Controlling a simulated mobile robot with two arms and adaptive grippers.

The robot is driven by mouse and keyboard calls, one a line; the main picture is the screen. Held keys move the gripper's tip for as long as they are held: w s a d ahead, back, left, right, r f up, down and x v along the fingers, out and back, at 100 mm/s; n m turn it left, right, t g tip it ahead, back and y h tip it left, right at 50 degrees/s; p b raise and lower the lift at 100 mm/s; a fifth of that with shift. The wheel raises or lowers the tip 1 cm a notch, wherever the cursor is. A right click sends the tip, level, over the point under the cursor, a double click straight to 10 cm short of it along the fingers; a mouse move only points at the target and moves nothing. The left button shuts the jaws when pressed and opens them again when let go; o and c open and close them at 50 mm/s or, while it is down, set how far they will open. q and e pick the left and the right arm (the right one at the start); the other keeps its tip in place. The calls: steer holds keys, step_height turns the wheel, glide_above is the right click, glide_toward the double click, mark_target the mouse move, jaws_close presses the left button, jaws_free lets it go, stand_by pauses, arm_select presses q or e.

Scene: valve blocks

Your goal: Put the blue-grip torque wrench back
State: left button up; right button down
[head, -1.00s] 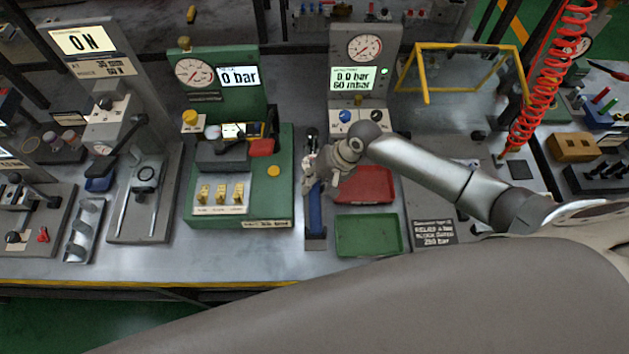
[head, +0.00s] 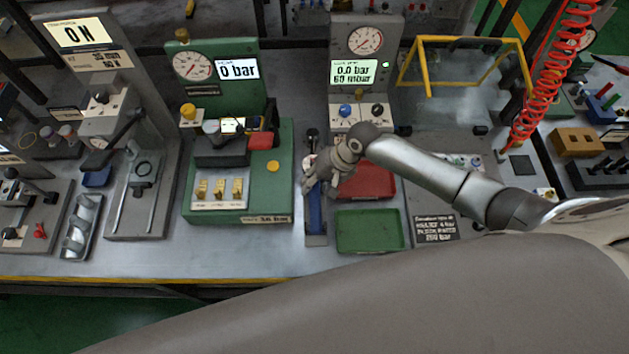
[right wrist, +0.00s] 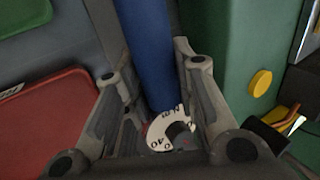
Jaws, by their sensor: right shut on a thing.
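The torque wrench's blue grip (head: 315,213) shows in the head view between the green test machine and the trays. It lies along a narrow grey rest (head: 316,239), pointing toward the bench's front; I cannot tell whether it touches it. My right gripper (head: 317,183) is shut on the wrench and hides its middle. The wrench's dark head (head: 311,139) shows beyond the gripper. My left gripper is out of view.
The green test machine (head: 284,195) stands close left of the wrench. A red tray (head: 375,184) and a green tray (head: 369,231) lie close on its right. A gauge unit (head: 340,90) stands behind. A yellow-framed guard (head: 428,80) and red coiled hose (head: 545,90) are further right.

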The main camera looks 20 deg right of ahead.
steer(key=c, duration=1.1)
jaws_free()
steer(key=shift+s+f, duration=0.1)
steer(key=v, duration=1.2)
